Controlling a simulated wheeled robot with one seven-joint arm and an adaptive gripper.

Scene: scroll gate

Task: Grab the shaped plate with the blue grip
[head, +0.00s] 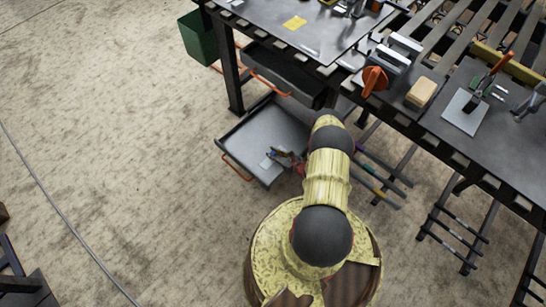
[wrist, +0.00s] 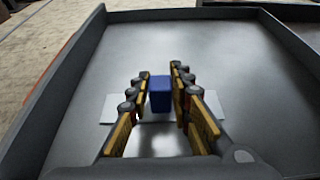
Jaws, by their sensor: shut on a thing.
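The shaped plate (wrist: 113,107) is pale and flat, and lies at the floor of an open grey drawer (wrist: 225,50) in the wrist view. Its blue grip (wrist: 160,97) is a small upright block. My gripper (wrist: 159,76) is shut on the blue grip, with one finger on each side. The fingers hide part of the plate, so its full outline does not show. In the head view, my gripper (head: 287,158) is low inside the drawer (head: 262,130), beside a small pale piece of the plate (head: 267,163).
The drawer has raised side walls and an orange handle (head: 237,168). A green bin (head: 198,38) stands at the back left.

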